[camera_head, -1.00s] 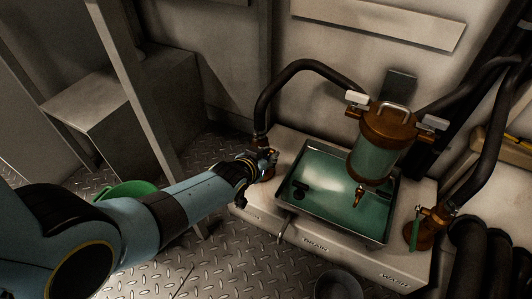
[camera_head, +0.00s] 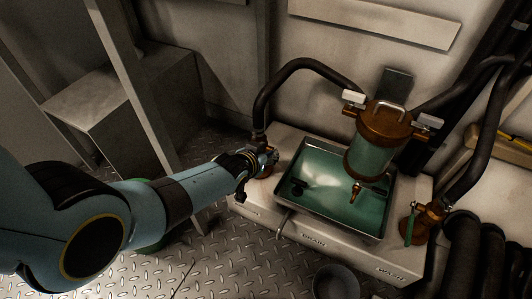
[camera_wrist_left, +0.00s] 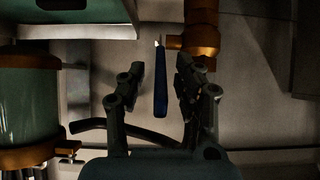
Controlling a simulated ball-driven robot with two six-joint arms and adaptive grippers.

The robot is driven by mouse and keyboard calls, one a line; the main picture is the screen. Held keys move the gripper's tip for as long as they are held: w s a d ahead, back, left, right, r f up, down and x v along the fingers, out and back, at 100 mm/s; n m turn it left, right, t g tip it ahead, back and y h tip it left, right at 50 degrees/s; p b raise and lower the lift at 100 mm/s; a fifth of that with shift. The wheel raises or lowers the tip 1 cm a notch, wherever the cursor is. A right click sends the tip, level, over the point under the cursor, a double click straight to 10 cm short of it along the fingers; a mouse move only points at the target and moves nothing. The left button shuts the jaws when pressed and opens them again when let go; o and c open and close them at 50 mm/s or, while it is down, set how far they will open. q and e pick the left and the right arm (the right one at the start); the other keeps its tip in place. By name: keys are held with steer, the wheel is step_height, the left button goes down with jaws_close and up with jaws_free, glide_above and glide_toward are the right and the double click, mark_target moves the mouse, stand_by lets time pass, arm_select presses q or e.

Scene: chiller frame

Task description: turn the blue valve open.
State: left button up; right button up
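The blue valve's handle (camera_wrist_left: 161,88) is a narrow blue lever beside a brass valve body (camera_wrist_left: 201,38) in the left wrist view. My left gripper (camera_wrist_left: 160,68) is open, with one finger on each side of the lever and gaps visible between them. In the head view, my left gripper (camera_head: 262,159) is at the brass fitting under the black hose on the left end of the bench, and it hides the blue lever there. My right gripper is not in view.
A steel tray of green liquid (camera_head: 330,225) sits in the bench (camera_head: 325,242) marked DRAIN and WASH. A brass-and-glass vessel (camera_head: 371,160) stands over it. A green-handled valve (camera_head: 411,226) is at the right end. A grey bucket (camera_head: 336,283) stands in front.

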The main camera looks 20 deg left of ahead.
arm_select(q)
steer(key=shift+s, duration=0.1)
steer(key=shift+s+a+r, duration=0.1)
steer(key=shift+s+r, duration=0.2)
steer(key=shift+s, duration=0.1)
steer(key=v, duration=1.1)
